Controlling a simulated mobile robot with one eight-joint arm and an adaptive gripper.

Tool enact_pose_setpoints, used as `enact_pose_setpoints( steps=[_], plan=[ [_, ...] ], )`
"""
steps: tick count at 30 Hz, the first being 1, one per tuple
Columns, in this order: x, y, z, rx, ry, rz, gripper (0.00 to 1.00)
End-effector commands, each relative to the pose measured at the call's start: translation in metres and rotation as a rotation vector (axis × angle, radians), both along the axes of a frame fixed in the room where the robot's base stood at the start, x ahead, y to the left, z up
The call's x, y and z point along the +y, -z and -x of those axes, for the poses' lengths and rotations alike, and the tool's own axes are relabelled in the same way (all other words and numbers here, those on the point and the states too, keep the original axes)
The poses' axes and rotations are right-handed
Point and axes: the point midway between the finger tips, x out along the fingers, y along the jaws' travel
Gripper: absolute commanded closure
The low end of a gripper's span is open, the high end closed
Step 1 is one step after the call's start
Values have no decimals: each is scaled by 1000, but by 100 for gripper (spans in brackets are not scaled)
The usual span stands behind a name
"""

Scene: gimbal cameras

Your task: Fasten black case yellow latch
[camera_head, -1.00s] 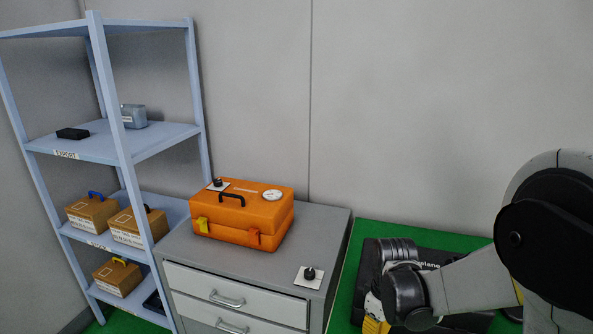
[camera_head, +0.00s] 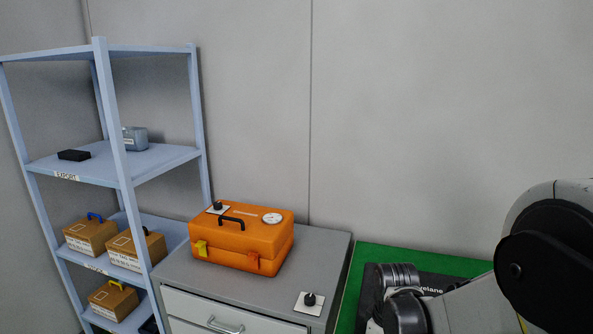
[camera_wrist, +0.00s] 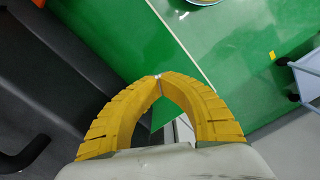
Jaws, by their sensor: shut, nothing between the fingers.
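The black case (camera_head: 440,284) is at the lower right of the head view, on a green surface, with pale lettering on it. My arm covers much of it and the picture's bottom edge cuts it off. In the wrist view a large black body (camera_wrist: 60,80), apparently the same case, fills the left side, with a dark handle-like part (camera_wrist: 22,150) at lower left. I cannot make out its yellow latch in either view. My gripper (camera_wrist: 158,77) has its yellow fingers together at the tips, with nothing between them, close beside the black body. The head view does not show the fingers.
A blue shelf (camera_head: 150,165) with boxes is at left. The wrist view shows open green floor (camera_wrist: 245,60) and a pale blue frame (camera_wrist: 310,75) at right.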

Motion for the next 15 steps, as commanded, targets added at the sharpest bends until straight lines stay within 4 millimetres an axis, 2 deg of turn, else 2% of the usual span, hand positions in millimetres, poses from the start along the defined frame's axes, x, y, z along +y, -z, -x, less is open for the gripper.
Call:
enact_pose_setpoints(
  steps=[15],
  plan=[
    [-2,1,-7,-4,1,2,100]
  ],
)
